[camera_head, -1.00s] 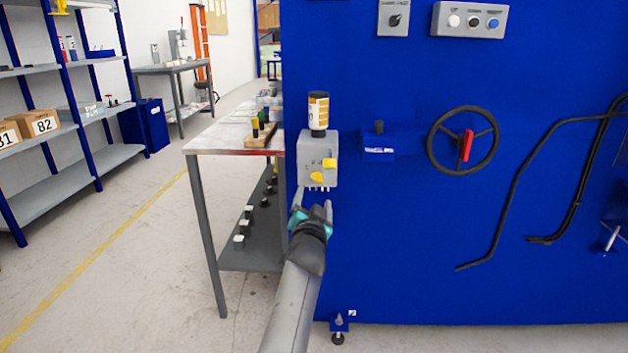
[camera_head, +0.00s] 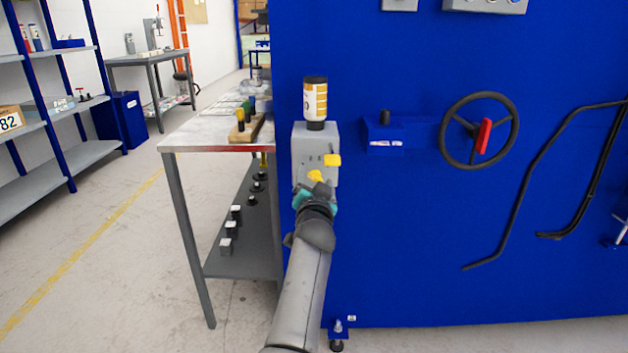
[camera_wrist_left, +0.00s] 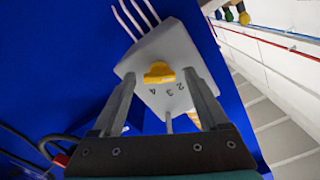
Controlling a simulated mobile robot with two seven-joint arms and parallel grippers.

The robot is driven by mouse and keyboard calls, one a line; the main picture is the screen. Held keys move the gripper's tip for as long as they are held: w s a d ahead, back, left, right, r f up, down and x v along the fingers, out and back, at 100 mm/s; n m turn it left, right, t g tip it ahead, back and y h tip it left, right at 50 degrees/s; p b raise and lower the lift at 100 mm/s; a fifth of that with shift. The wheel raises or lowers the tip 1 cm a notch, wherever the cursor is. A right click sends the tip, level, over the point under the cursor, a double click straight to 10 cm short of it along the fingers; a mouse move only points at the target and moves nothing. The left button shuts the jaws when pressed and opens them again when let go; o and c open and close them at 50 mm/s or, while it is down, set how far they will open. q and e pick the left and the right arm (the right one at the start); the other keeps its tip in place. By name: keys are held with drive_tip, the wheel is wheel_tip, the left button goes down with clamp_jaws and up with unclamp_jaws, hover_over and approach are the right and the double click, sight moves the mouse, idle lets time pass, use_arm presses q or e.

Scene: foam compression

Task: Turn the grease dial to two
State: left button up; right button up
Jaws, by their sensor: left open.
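The grease unit is a grey box (camera_head: 315,148) on the blue wall, with a bottle (camera_head: 315,100) on top. A yellow dial (camera_head: 315,177) is low on its front, and a second yellow piece (camera_head: 332,160) is above and to the right. In the wrist view the box is upside down, with the yellow dial (camera_wrist_left: 159,72) beside the digits 2, 3 and 4. My left gripper (camera_head: 314,187) is open just below and in front of the dial. Its fingers (camera_wrist_left: 160,78) appear on either side of the dial; contact cannot be told. My right gripper is not in view.
A metal table (camera_head: 215,133) with a lower shelf stands left of the blue wall. A handwheel (camera_head: 452,148) with a red handle and bent black pipes (camera_head: 540,160) are to the right. Thin hoses (camera_wrist_left: 137,16) leave the box. Floor at left is clear.

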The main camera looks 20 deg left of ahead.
use_arm(q)
clamp_jaws()
idle(0.5)
drive_tip(key=m, duration=0.3)
drive_tip(key=shift+m+p, duration=0.35)
drive_tip(key=shift+m, duration=0.05)
drive_tip(key=shift+m+p, duration=0.4)
drive_tip(key=shift+m, duration=1.5)
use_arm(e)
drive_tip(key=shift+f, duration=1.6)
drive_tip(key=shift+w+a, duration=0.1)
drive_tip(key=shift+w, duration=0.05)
